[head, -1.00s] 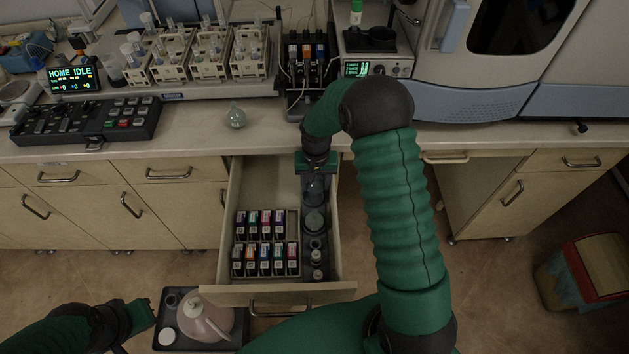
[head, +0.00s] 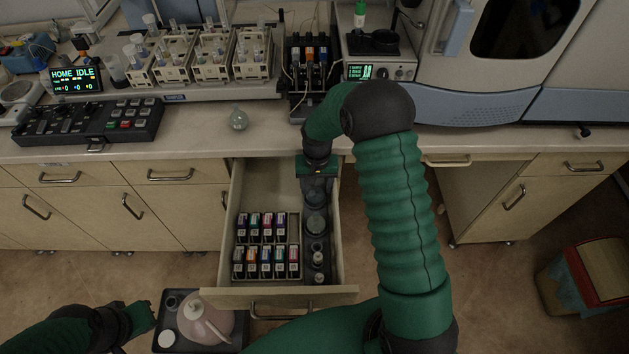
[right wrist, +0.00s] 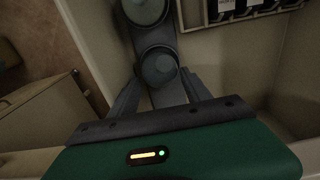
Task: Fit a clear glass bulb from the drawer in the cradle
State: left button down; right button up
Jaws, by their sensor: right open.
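The open drawer (head: 237,205) has a dark insert along its right side, holding round clear glass bulbs. The nearest bulb (right wrist: 158,68) in the right wrist view sits between the fingertips of my right gripper (right wrist: 160,80), which is open, a finger to each side; I cannot tell whether they touch it. A second bulb (right wrist: 146,10) lies beyond it. In the head view my right gripper (head: 318,180) reaches down into the drawer's back right. My left gripper (head: 146,317) is at lower left beside a tray; its jaws are unclear. I cannot clearly make out the cradle.
Another clear flask (head: 238,119) stands on the counter behind the drawer. Boxed cartridges (head: 267,246) fill the drawer's left part. A dark tray (head: 170,340) with a pinkish kettle (head: 204,318) is at the lower left. A keypad (head: 88,121) and vial racks (head: 205,55) line the counter.

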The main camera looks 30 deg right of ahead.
aim_at(318, 189)
notch_tip(318, 189, up, 17)
jog(key=p, duration=0.1)
jog(key=shift+s+p, duration=0.2)
jog(key=shift+p, duration=0.1)
jog(key=shift+a+f, duration=0.15)
